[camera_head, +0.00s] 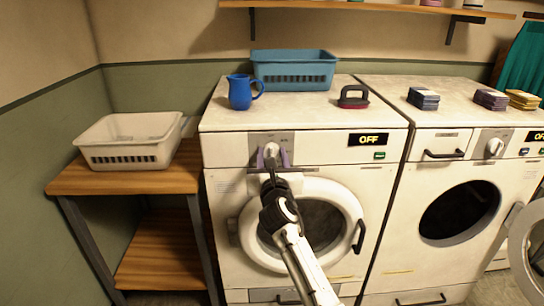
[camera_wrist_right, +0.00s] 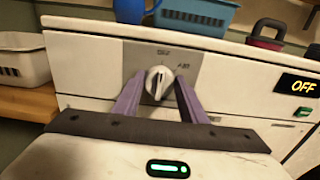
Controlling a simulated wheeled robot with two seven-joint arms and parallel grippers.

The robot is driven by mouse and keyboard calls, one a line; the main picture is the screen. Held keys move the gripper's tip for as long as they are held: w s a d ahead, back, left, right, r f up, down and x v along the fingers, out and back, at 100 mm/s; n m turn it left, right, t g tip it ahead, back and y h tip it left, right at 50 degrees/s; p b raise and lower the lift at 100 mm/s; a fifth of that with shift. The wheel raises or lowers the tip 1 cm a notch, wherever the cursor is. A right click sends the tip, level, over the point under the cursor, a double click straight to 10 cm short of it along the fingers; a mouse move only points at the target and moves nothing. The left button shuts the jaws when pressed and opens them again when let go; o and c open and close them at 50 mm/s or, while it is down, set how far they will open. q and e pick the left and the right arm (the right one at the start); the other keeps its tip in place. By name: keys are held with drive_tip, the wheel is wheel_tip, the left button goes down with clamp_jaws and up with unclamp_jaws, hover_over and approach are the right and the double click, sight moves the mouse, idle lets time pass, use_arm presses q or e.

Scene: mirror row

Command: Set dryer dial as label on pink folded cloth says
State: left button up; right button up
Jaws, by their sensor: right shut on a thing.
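The left machine (camera_head: 225,150) has a round white dial (camera_wrist_right: 158,84) on a grey plate, and its display (camera_head: 368,139) reads OFF. The dial's pointer is near upright, tilted slightly right; the small print around it is not legible. My right gripper (camera_head: 273,157) has its purple fingers on both sides of this dial, shut on it. Folded cloths lie on the right machine: a blue-grey stack (camera_head: 423,98), a mauve stack (camera_head: 490,99) and a yellow stack (camera_head: 523,99). I cannot tell which is the pink one, and no label is readable. My left gripper is not in view.
A blue jug (camera_head: 241,92), a blue basket (camera_head: 294,70) and a red-and-black iron-like object (camera_head: 353,96) stand on the left machine. A white basket (camera_head: 130,140) sits on the wooden table (camera_head: 120,182). The right machine has its own dial (camera_head: 494,147) and an open door.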

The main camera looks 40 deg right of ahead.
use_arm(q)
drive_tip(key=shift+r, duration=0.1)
use_arm(e)
drive_tip(key=shift+m, duration=0.4)
drive_tip(key=shift+m+p, duration=0.3)
drive_tip(key=shift+m, duration=0.6)
drive_tip(key=m, duration=0.2)
drive_tip(key=shift+s+d+f+m, duration=0.1)
drive_tip(key=shift+m, duration=0.2)
drive_tip(key=m, duration=0.2)
drive_tip(key=shift+m, duration=0.4)
use_arm(q)
drive_tip(key=b, duration=0.1)
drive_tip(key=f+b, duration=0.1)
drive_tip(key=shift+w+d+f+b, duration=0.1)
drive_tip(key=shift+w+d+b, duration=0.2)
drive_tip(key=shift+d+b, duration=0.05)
use_arm(e)
drive_tip(key=m, duration=1.1)
drive_tip(key=shift+f+m, duration=0.3)
drive_tip(key=shift+m, duration=0.1)
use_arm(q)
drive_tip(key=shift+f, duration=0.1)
